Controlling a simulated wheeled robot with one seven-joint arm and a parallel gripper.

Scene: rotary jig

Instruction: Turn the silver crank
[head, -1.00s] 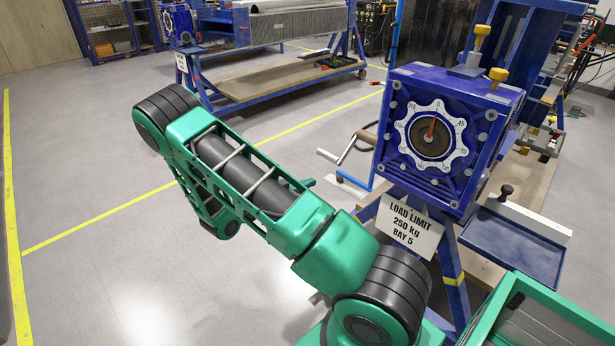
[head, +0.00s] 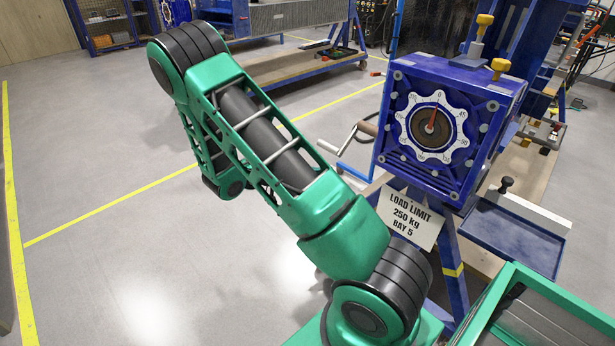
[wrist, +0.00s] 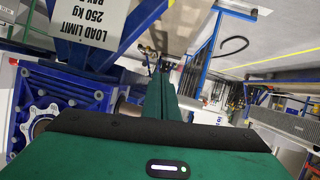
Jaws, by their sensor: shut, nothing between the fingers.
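The silver crank (head: 328,147) sticks out from the left side of the blue gearbox (head: 478,145) in the head view. A curved dark rod and a brown cylinder (head: 368,128) lie between its pale end and the box. The gearbox front carries a scalloped silver dial (head: 445,150) with a red pointer near the top. My gripper (wrist: 162,95) shows in the wrist view as dark green fingers, shut and empty, near the gearbox side. I cannot make out the crank clearly in the wrist view. My gripper is hidden in the head view.
A "LOAD LIMIT 250 kg" sign (head: 411,217) hangs on the blue stand below the gearbox. A blue tray (head: 515,235) sits to its right. A cart (head: 290,65) stands behind. Open grey floor with yellow lines lies to the left.

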